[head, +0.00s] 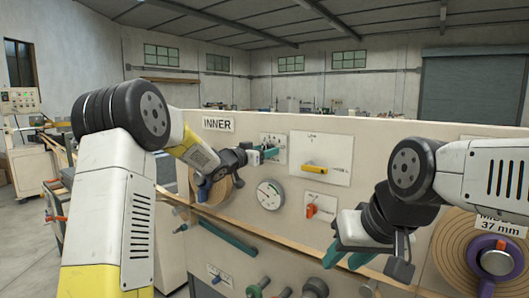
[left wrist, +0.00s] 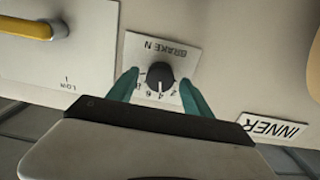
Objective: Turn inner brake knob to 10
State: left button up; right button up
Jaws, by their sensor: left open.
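The inner brake knob (left wrist: 160,76) is a black dial with a white pointer on a pale plate lettered BRAKE N, seen upside down in the left wrist view. The pointer faces down in that picture, among small numbers; the exact reading is too small to tell. My left gripper (left wrist: 160,92) is open, with one teal finger on each side of the knob and gaps between. In the head view my left gripper (head: 262,154) is at the brake plate (head: 273,141), and it hides the knob. My right gripper (head: 348,258) hangs low at the right, its teal fingers apart and empty.
The INNER label (head: 217,124) is on the panel. Near the brake plate are a yellow-handled selector (head: 315,167), a round gauge (head: 270,194) and an orange switch (head: 311,210). A wound spool (head: 212,188) sits below my left arm. Knobs stick out along the lower panel.

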pick_arm(q)
grip_shut()
jog(key=shift+m, duration=0.3)
jog(key=shift+d+f+m, duration=0.1)
jog(key=shift+f+m, duration=0.05)
jog(key=shift+m, duration=8.45)
jog(key=shift+s, duration=0.1)
